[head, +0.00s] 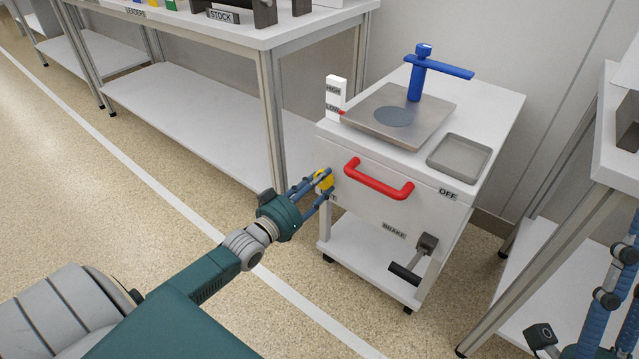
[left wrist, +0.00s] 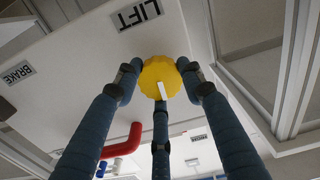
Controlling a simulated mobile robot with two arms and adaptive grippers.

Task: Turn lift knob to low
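The yellow lift knob (head: 324,181) is on the front of the white cart, left of the red handle. In the left wrist view, the knob (left wrist: 160,78) has a white pointer mark running down and slightly right, and a LIFT label (left wrist: 137,13) appears upside down above it. My left gripper (head: 319,186) is at the knob, with its blue fingers around it; the fingertips appear to touch its rim. A HIGH/LOW scale (head: 335,97) stands at the cart's top left corner, with a red marker (head: 342,113) beside LOW. My right gripper (head: 600,300) is partly in view at the right edge.
The red handle (head: 378,180) is just right of the knob. A brake pedal (head: 415,260) sits low on the cart. The cart top holds a metal plate (head: 380,128), a blue post with arm (head: 416,80) and a grey tray (head: 458,158). Benches stand on both sides.

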